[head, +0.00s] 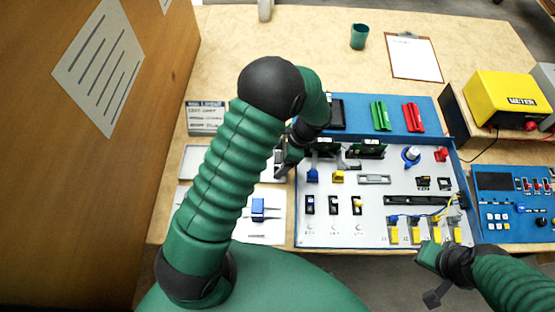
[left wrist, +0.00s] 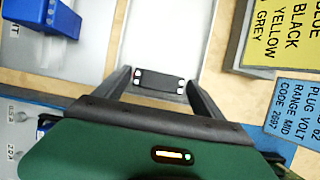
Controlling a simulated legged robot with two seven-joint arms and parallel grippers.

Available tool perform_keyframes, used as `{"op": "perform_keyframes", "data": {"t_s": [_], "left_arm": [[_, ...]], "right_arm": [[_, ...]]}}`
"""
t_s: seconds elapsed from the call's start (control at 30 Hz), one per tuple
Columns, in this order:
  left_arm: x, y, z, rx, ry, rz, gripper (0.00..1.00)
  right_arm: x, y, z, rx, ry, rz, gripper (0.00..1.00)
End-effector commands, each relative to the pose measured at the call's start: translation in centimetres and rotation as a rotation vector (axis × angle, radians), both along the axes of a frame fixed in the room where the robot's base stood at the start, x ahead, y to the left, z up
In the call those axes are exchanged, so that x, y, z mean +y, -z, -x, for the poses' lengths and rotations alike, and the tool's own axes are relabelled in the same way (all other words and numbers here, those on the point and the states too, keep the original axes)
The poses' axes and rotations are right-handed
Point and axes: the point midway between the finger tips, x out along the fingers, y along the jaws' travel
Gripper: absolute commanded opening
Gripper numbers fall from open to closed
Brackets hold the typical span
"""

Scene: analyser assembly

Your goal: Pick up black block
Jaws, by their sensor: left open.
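A black block (left wrist: 160,80) with small bright spots at its ends shows in the left wrist view, lying at the near end of a white panel. My left gripper (left wrist: 158,76) is open, with one finger on each side of the block. I cannot tell whether the fingers touch it. In the head view my left gripper (head: 287,160) is at the left edge of the analyser case (head: 310,238), and my arm hides much of it. I cannot make out the black block there. My right gripper (head: 437,297) is low at the right, in front of the table edge, its jaws unclear.
A blue block (head: 258,208) lies on a white sheet left of the case; it also shows in the left wrist view (left wrist: 48,14). Printed cards (left wrist: 275,40) lie close to the right of my left gripper. A yellow meter (head: 508,98) stands at the right. The back table is mostly clear.

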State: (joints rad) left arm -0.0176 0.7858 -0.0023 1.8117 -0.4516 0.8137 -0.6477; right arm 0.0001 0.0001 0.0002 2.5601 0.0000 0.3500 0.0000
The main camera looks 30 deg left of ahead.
Motion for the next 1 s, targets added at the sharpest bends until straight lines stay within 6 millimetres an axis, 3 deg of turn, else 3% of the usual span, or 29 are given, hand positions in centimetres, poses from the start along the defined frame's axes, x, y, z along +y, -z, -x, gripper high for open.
{"op": "perform_keyframes", "data": {"t_s": [0.1, 0.63, 0.87, 1.0], "left_arm": [[-0.1, -0.1, 0.1, 0.001, 0.0, -0.004, 0.8], [-0.1, -0.1, 0.0, 0.001, 0.0, -0.003, 0.11], [-0.1, -0.4, 0.0, 0.0, 0.0, -0.004, 0.1], [-0.1, -2.6, -0.1, -0.004, 0.0, -0.004, 0.1]], "right_arm": [[0.0, 0.0, 0.0, 0.0, 0.0, 0.0, 0.0], [0.0, 0.0, 0.0, 0.0, 0.0, 0.0, 0.0], [0.0, -0.1, 0.0, 0.0, 0.0, 0.0, 0.0], [0.0, -0.4, 0.0, 0.0, 0.0, 0.0, 0.0]]}}
